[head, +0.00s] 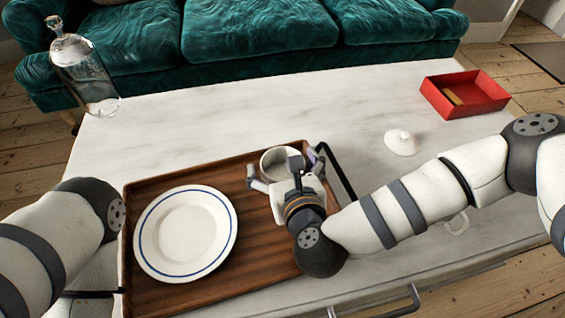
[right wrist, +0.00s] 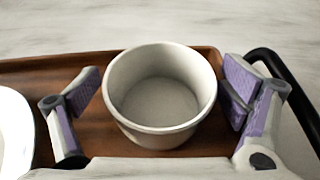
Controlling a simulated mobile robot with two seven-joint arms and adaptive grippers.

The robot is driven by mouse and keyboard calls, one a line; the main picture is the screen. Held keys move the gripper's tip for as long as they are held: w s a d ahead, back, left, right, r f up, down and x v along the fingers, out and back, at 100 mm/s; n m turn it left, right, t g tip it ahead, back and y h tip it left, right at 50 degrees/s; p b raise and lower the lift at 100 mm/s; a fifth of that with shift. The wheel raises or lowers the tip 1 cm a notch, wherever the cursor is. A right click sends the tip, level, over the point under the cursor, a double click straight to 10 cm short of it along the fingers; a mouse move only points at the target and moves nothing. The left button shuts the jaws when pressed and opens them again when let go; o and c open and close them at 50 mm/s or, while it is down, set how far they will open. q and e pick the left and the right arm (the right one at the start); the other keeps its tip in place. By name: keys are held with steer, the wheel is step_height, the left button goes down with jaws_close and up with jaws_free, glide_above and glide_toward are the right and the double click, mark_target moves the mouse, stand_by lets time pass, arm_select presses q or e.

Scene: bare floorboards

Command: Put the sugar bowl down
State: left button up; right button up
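The white sugar bowl (head: 277,160) has no lid on and appears to stand upright at the far right corner of the brown wooden tray (head: 165,181). It looks empty in the right wrist view (right wrist: 158,100). My right gripper (head: 284,175) has its fingers spread on either side of the bowl. In the right wrist view, a clear gap shows between the left finger and the bowl; the right finger is close to the wall, with contact hard to tell. A white lid (head: 401,143) lies on the table to the right. My left gripper is out of view.
A blue-rimmed white plate (head: 186,233) lies on the tray's left side. A black tray handle (head: 337,172) stands beside my right gripper. A glass bottle (head: 84,72) is at the table's back left, a red box (head: 464,97) at the back right. The table's middle back is clear.

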steer(key=shift+r, duration=0.25)
steer(key=p+v, duration=0.2)
steer(key=v, duration=1)
steer(key=shift+f+p, duration=0.1)
steer(key=shift+p, duration=0.2)
